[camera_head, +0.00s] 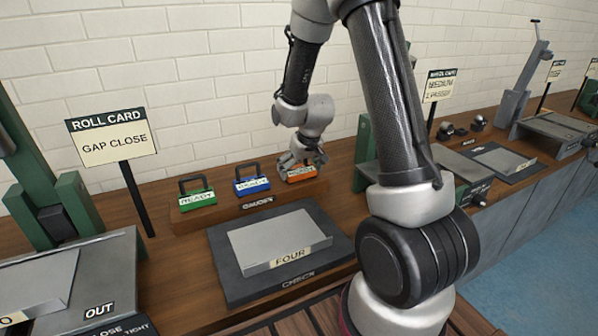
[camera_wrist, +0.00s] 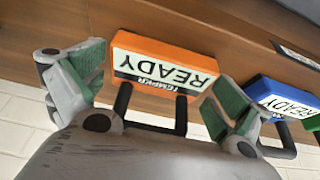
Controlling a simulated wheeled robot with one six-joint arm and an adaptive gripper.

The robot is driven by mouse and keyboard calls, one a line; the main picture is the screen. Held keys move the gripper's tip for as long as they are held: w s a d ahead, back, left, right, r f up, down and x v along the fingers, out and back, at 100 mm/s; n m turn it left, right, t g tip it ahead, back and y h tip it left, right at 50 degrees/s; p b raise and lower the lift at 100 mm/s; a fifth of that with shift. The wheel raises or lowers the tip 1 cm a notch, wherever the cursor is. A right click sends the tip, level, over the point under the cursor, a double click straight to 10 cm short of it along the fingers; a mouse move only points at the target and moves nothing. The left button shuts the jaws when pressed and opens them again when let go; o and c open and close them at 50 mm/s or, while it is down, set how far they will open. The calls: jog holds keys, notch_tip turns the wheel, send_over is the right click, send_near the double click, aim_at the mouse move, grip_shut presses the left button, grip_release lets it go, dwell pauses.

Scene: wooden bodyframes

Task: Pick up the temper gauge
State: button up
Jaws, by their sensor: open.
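The temper gauge (camera_wrist: 160,66) is an orange block with a white label reading "TEMPER READY" and a dark handle. In the head view the orange gauge (camera_head: 299,175) stands at the right end of the wooden gauge rack (camera_head: 255,215), partly covered by my gripper (camera_head: 300,157). In the wrist view my gripper (camera_wrist: 150,92) is open, one green-padded finger on each side of the gauge's handle. The fingers are apart from each other, and I cannot tell whether either touches the gauge.
A blue gauge (camera_head: 251,181) and a green gauge (camera_head: 195,193) stand to the left on the rack. A check plate (camera_head: 240,280) with a sheet marked FOUR lies in front. A roll card sign (camera_head: 110,140) reads GAP CLOSE. A white brick wall is behind.

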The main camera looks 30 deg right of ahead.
jog(key=c, duration=0.9)
jog(key=shift+c, duration=0.2)
